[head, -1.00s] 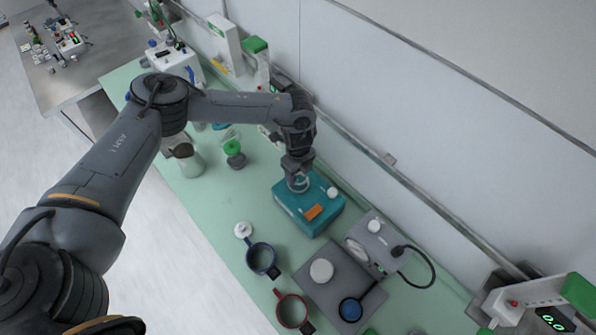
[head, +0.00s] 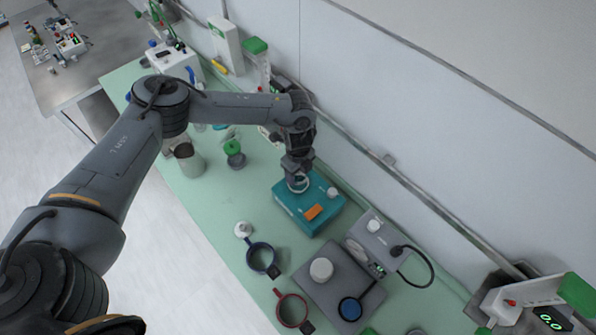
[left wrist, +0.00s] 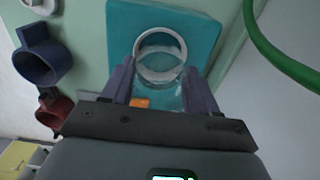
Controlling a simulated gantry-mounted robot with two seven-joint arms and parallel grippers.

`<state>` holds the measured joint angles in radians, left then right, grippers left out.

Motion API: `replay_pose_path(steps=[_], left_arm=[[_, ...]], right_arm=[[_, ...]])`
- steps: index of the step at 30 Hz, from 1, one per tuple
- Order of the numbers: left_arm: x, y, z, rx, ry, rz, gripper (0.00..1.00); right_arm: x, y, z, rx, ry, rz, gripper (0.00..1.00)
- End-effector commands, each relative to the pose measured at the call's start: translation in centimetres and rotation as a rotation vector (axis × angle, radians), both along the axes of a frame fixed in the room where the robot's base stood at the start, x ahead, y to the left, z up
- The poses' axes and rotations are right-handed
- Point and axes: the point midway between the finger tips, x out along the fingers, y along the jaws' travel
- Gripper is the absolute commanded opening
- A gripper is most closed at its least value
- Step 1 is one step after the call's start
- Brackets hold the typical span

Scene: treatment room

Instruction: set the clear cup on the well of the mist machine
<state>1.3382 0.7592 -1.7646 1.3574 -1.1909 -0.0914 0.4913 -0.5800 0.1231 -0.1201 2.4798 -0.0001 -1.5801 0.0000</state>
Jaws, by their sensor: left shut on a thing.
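The mist machine (head: 291,208) is a teal box with an orange patch and a white knob, standing on the green bench. Its pale round well (left wrist: 160,36) shows as a ring in the left wrist view. My left gripper (head: 298,179) points down over the machine's top and is shut on the clear cup (left wrist: 168,92). The see-through cup shows faintly between the fingers (left wrist: 160,88), overlapping the ring. I cannot tell whether the cup touches the well or hangs just above it. My right gripper is not in view.
A blue mug (head: 261,258) and a red mug (head: 292,309) stand in front of the machine. A grey hotplate-like unit (head: 325,288) lies to the right. A metal jug (head: 189,160) and a green-capped jar (head: 235,154) stand left. The wall rail runs close behind.

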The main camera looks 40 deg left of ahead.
Motion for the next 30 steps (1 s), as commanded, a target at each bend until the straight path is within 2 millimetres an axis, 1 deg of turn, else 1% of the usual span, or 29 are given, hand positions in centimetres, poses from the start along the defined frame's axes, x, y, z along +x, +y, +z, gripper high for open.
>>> replay_pose_path(steps=[18,30], left_arm=[[-0.01,-0.06,0.08,-0.001,0.001,0.000,0.26],[0.02,-0.05,0.05,-0.001,0.000,0.000,0.26]], right_arm=[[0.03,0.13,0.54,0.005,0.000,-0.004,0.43],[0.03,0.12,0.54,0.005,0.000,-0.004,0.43]])
